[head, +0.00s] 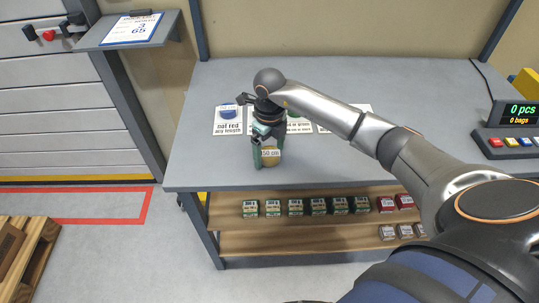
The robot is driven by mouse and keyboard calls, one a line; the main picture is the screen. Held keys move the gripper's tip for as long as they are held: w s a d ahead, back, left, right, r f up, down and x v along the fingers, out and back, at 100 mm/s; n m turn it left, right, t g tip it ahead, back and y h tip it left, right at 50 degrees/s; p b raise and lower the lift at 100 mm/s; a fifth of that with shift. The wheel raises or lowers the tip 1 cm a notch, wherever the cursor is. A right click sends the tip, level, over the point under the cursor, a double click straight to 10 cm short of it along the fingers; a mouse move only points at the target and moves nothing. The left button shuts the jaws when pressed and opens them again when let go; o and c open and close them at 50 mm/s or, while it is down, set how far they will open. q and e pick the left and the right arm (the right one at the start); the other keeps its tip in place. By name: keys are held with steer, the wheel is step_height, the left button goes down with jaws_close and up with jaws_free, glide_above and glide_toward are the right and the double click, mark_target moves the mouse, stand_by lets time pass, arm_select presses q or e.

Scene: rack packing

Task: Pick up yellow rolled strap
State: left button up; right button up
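The yellow rolled strap (271,158) is a small tan-yellow roll with a white printed label, over the front part of the grey table. My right gripper (269,153) points down over it, with one green finger on each side. No gap shows between the fingers and the roll, so the gripper looks shut on it. I cannot tell whether the roll touches the table top. My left gripper is not in view.
Printed cards, one marked "nat red" (228,127), lie behind the gripper. Shelves (290,226) below hold several green and red boxes. A counter display (520,112) stands at the right; a pallet (38,250) lies at lower left.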

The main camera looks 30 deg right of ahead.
steer(key=c, duration=1.3)
steer(key=shift+r, duration=0.1)
